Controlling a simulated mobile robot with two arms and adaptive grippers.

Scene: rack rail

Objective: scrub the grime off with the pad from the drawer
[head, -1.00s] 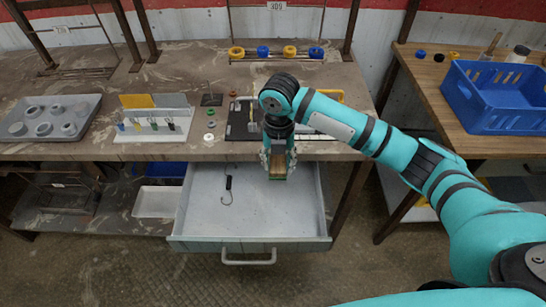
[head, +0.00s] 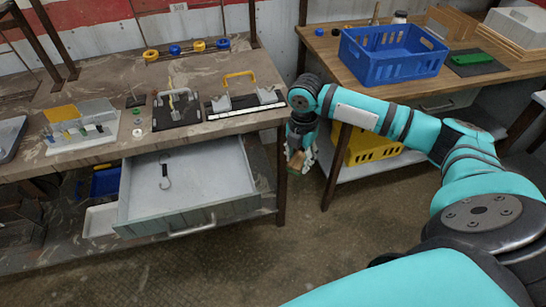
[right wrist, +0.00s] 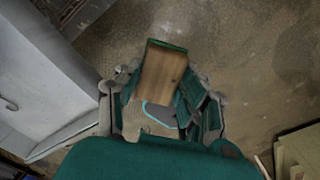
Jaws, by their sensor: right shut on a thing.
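My right gripper (head: 299,158) is shut on the pad, a wood-coloured block with a green edge (right wrist: 163,72). In the head view it hangs to the right of the open drawer (head: 187,184), near the table's right front leg and above the floor. In the right wrist view the pad sits between the fingers, with the drawer's pale side at the left. The drawer stands pulled out and holds a dark hook-shaped item (head: 165,174). My left gripper is not in view. I cannot make out which marks are the grime.
The left worktable (head: 235,60) carries fixtures, a cleaning-coloured rack of small items (head: 85,130) and a row of coloured rolls (head: 187,47). The right table holds a blue crate (head: 390,58) and a green block on a dark mat (head: 470,59). A yellow crate (head: 372,148) stands below. Floor between is clear.

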